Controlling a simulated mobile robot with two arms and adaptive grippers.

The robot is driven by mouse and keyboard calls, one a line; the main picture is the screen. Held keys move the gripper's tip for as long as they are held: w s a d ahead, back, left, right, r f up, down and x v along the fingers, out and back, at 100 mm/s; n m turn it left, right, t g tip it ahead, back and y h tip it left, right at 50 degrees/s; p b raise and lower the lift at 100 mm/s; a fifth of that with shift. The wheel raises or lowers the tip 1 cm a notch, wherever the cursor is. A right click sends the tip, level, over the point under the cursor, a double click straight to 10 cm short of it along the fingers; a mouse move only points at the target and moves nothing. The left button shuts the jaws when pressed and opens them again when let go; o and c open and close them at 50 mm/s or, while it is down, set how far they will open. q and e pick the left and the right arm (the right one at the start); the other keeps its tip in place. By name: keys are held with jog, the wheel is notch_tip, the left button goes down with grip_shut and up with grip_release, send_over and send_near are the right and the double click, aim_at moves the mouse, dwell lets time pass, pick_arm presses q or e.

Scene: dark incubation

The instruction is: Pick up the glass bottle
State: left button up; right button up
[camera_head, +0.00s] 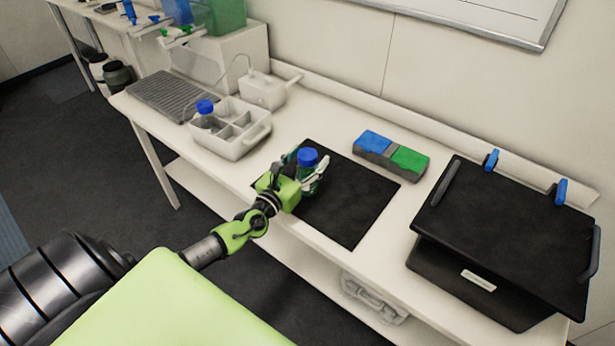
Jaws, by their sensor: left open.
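A glass bottle with a blue cap (308,157) stands upright on a black mat (350,210) on the white table. My left gripper (306,172) is at the bottle, with its fingers open around the bottle's body. I cannot tell whether the fingers touch the glass. The gripper hides part of the bottle's lower left side. My right gripper is not in view.
A white caddy (262,133) with another blue-capped bottle (205,107) stands to the left. A blue and green block (391,155) lies behind the mat. A large black box (500,240) with blue latches stands at the right. The mat's right part is clear.

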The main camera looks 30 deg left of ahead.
pick_arm(q)
grip_shut()
jog(key=shift+r, duration=0.1)
jog(key=shift+r, duration=0.1)
